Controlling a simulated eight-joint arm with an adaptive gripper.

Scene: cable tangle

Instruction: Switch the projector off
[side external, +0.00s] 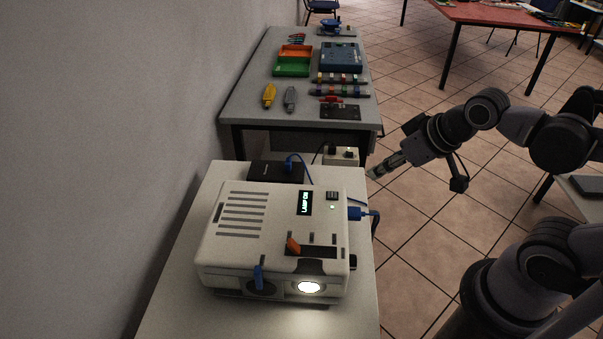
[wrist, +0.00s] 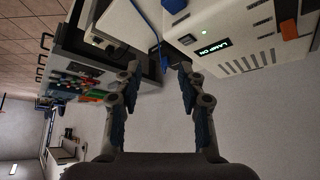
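The white projector (side external: 228,245) sits on the near table. Its small display (side external: 305,203) glows and appears to read "LAMP ON", as it does in the wrist view (wrist: 212,47). A lens (side external: 309,287) on its front shines bright. A dark button (side external: 332,196) and a green light (side external: 333,207) sit beside the display. An orange lever (side external: 293,245) stands on top near the front. A blue plug (side external: 355,213) is in its right side. My gripper (side external: 376,172) hangs right of the table's far corner, apart from the projector. Its fingers (wrist: 158,68) are spread and empty in the wrist view.
A black box (side external: 276,172) with a blue cable lies behind the projector. A pale box (side external: 341,156) stands at the table's far edge. A second table (side external: 247,98) behind holds trays and tools. A wall runs along the left; open floor lies right.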

